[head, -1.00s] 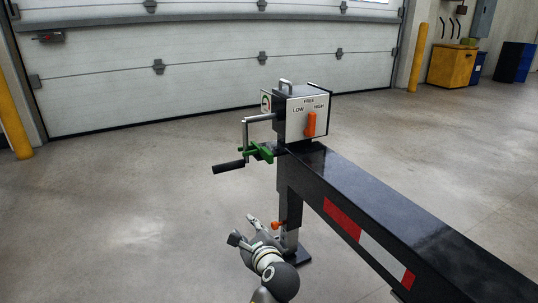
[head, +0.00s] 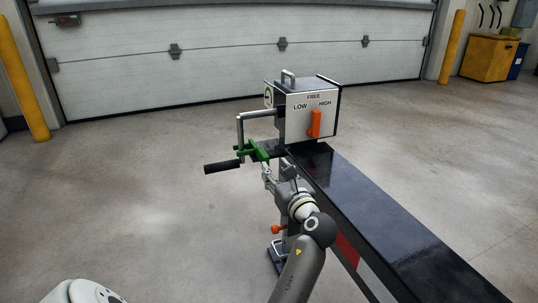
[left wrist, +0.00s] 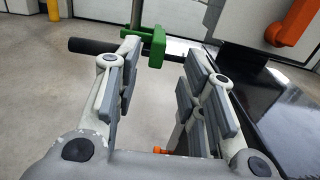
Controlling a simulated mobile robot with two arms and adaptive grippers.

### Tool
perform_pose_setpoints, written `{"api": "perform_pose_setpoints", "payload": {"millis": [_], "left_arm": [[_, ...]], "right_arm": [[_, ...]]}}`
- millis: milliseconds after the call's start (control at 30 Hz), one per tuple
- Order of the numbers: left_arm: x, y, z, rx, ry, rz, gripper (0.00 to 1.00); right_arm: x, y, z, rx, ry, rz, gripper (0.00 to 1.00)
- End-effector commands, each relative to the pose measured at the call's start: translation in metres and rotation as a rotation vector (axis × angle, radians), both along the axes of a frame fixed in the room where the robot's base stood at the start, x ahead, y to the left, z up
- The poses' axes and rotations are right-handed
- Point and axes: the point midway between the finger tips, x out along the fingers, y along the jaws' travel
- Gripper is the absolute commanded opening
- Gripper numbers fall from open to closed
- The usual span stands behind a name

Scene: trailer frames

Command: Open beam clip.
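The beam clip appears to be the green piece (head: 257,151) at the crank beside the gearbox. The crank handle is folded out to the left with a black grip (head: 222,166). My left gripper (head: 277,180) is just below and to the right of the green clip, reaching up towards it. In the left wrist view its fingers (left wrist: 165,72) are spread, with nothing between them. The green clip (left wrist: 152,46) shows ahead, past the left finger. Contact with it is not visible. My right gripper is not in view.
The gearbox (head: 309,110) with an orange lever (head: 314,124) stands on the black beam (head: 385,200). An orange knob (head: 278,229) is on the leg under it. A garage door (head: 230,50) stands behind.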

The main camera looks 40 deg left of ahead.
Motion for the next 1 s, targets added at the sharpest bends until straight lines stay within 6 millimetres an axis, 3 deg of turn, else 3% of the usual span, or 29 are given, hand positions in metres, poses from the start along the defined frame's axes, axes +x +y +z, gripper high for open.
{"api": "perform_pose_setpoints", "payload": {"millis": [200, 500, 900, 1000], "left_arm": [[0.019, 0.038, -0.003, 0.000, -0.004, 0.003, 0.38], [0.040, 0.077, -0.002, 0.000, -0.002, 0.001, 0.38], [0.043, 0.084, 0.000, -0.003, -0.002, -0.001, 0.38], [0.043, 0.084, 0.000, -0.003, -0.002, 0.000, 0.26]], "right_arm": [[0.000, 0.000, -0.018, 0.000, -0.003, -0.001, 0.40], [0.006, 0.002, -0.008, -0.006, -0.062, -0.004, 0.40], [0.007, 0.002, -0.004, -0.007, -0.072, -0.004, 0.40], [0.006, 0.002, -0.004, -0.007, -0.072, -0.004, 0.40]]}}
